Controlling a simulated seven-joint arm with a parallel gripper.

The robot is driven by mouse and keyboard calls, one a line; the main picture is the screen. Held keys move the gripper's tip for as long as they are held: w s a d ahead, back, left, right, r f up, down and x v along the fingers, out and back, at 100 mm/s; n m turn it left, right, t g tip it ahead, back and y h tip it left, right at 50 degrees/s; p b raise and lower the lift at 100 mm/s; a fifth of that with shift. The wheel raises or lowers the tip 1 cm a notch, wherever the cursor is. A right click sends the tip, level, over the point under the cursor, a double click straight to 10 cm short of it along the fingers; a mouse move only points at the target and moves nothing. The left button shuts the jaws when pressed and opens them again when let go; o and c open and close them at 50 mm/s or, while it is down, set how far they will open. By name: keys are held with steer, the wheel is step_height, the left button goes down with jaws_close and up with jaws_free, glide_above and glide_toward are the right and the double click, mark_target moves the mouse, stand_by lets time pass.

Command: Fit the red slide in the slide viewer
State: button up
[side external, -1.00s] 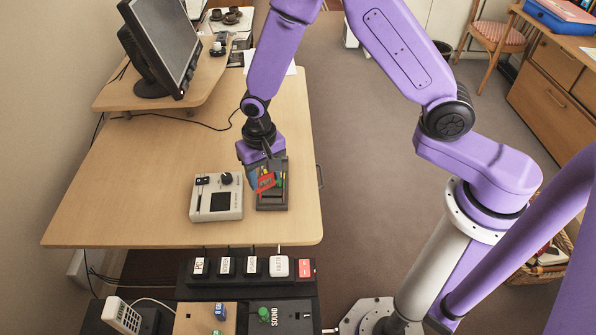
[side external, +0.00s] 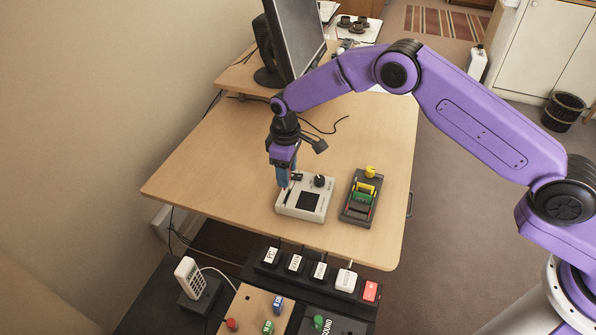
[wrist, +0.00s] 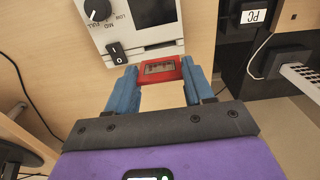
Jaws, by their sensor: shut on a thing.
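The slide viewer (side external: 305,211) is a pale box with a dark screen, a black knob and a switch, flat on the desk; it also shows at the top of the wrist view (wrist: 122,36). My gripper (side external: 284,184) points down at its left edge. In the wrist view, the blue fingers of my gripper (wrist: 160,78) are shut on the red slide (wrist: 160,70), which has a dark window. The slide lies right by the viewer's edge, near a dark slot; I cannot tell whether they touch. The slide is hidden in the side view.
A dark slide rack (side external: 350,212) holding green and yellow slides stands right of the viewer. A monitor (side external: 297,40) stands on the raised shelf behind. The desk (side external: 215,170) left of the viewer is clear.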

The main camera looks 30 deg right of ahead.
mark_target(288, 189)
steer(key=shift+w+f, duration=0.1)
steer(key=shift+f, duration=1.9)
steer(key=shift+f, duration=1.7)
steer(key=o, duration=1)
steer(key=shift+o, duration=0.2)
steer(key=shift+o, duration=0.9)
step_height(288, 189, up, 7)
steer(key=shift+r, duration=0.1)
